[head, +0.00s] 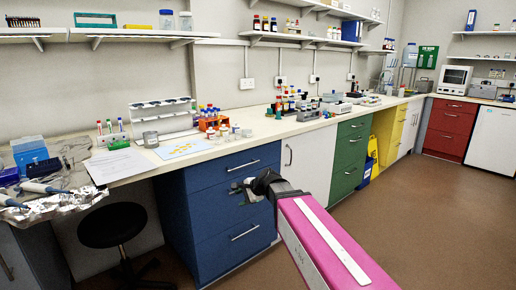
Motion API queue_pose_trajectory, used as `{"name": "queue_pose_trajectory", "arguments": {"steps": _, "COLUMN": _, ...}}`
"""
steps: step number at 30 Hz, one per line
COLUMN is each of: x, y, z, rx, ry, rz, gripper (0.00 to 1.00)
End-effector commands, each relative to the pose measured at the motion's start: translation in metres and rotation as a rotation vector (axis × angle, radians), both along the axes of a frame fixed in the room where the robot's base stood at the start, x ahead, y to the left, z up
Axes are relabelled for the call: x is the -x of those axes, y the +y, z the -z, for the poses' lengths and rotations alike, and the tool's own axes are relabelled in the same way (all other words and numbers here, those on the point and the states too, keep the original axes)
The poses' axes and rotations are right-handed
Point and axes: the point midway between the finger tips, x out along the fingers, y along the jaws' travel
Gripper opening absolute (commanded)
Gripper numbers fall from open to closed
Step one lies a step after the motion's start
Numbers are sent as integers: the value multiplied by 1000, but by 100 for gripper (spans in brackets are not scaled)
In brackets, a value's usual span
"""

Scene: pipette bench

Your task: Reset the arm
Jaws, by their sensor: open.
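My gripper (240,188) is at the end of my arm, which reaches in from the lower right with a pink and white link. The gripper points left and is in front of the blue drawer cabinet (225,218), below the edge of the bench top. It is small in this view, and it looks open with nothing between its fingers. I cannot tell how far it is from the drawer fronts.
The long bench (263,128) holds a pipette stand (160,107), an orange tube rack (213,124), papers (118,165) and foil with pipettes (50,205). A black stool (112,225) stands under the bench's left part. The brown floor (400,210) at right is clear.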

Motion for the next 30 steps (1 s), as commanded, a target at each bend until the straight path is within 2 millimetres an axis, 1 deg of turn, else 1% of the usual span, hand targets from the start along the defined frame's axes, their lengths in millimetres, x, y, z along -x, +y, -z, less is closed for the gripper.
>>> {"name": "queue_pose_trajectory", "arguments": {"steps": 1, "x": 11, "y": -28, "z": 26, "rx": 104, "ry": -21, "rz": -54, "gripper": 46}}
{"name": "queue_pose_trajectory", "arguments": {"steps": 2, "x": 16, "y": -43, "z": 39, "rx": 167, "ry": -32, "rz": -94, "gripper": 46}}
{"name": "queue_pose_trajectory", "arguments": {"steps": 3, "x": 24, "y": -64, "z": 56, "rx": 248, "ry": -46, "rz": -151, "gripper": 46}}
{"name": "queue_pose_trajectory", "arguments": {"steps": 5, "x": 37, "y": -94, "z": 81, "rx": 366, "ry": -56, "rz": -242, "gripper": 46}}
{"name": "queue_pose_trajectory", "arguments": {"steps": 6, "x": 47, "y": -114, "z": 97, "rx": 442, "ry": -59, "rz": -308, "gripper": 46}}
{"name": "queue_pose_trajectory", "arguments": {"steps": 8, "x": 62, "y": -145, "z": 119, "rx": 546, "ry": -54, "rz": -411, "gripper": 46}}
{"name": "queue_pose_trajectory", "arguments": {"steps": 9, "x": 73, "y": -164, "z": 131, "rx": 607, "ry": -46, "rz": -479, "gripper": 46}}
{"name": "queue_pose_trajectory", "arguments": {"steps": 12, "x": 98, "y": -205, "z": 156, "rx": 728, "ry": -18, "rz": -639, "gripper": 46}}
{"name": "queue_pose_trajectory", "arguments": {"steps": 15, "x": 117, "y": -234, "z": 171, "rx": 805, "ry": 12, "rz": -766, "gripper": 46}}
{"name": "queue_pose_trajectory", "arguments": {"steps": 18, "x": 129, "y": -250, "z": 179, "rx": 846, "ry": 32, "rz": -844, "gripper": 46}}
{"name": "queue_pose_trajectory", "arguments": {"steps": 20, "x": 132, "y": -255, "z": 181, "rx": 856, "ry": 37, "rz": -869, "gripper": 46}}
{"name": "queue_pose_trajectory", "arguments": {"steps": 30, "x": 132, "y": -255, "z": 181, "rx": 857, "ry": 38, "rz": -871, "gripper": 46}}
